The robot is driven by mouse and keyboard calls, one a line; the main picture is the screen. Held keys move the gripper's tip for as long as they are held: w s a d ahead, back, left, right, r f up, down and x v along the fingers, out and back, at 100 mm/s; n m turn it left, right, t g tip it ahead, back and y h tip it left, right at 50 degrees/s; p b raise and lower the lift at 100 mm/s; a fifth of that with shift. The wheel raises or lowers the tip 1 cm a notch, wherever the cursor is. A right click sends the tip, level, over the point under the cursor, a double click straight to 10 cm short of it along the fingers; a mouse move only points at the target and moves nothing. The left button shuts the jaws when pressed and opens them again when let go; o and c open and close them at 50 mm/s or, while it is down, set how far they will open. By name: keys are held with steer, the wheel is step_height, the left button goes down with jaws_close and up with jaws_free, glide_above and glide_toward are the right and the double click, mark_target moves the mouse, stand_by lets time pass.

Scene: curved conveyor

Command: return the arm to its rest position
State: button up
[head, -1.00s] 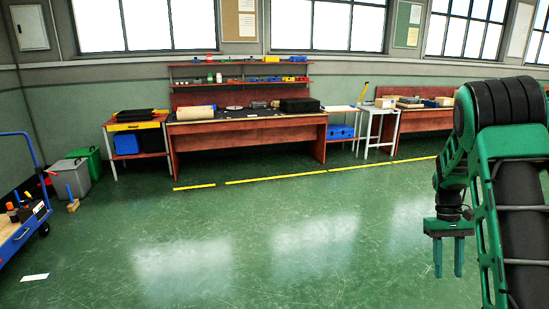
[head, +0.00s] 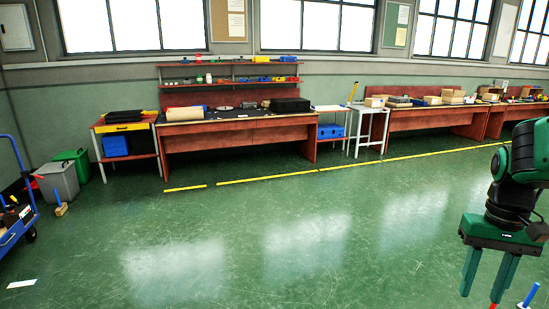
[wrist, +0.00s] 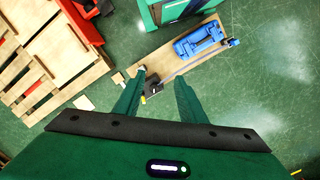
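My gripper (head: 482,293) hangs at the right edge of the head view, with its two green fingers pointing down and a gap between them. In the wrist view my gripper (wrist: 158,76) also shows its fingers apart, with nothing held between them. Below the fingers there is a wooden board (wrist: 160,66) with a blue object (wrist: 200,40) on it. A small black object (wrist: 153,89) shows in the gap, lower down. Most of my arm is outside the head view.
Wooden pallets (wrist: 62,60) and a red object (wrist: 87,8) lie at the wrist view's left. A blue trolley (head: 22,228) stands at the head view's left. Workbenches (head: 240,135) line the back wall. The green floor (head: 250,225) between is clear.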

steer(key=s+a+m+t, duration=0.1)
steer(key=s+a, duration=0.2)
steer(key=s, duration=0.6)
steer(key=shift+s+a+f, duration=0.25)
steer(key=shift+s+a, duration=0.1)
steer(key=shift+c, duration=0.7)
steer(key=shift+s, duration=0.15)
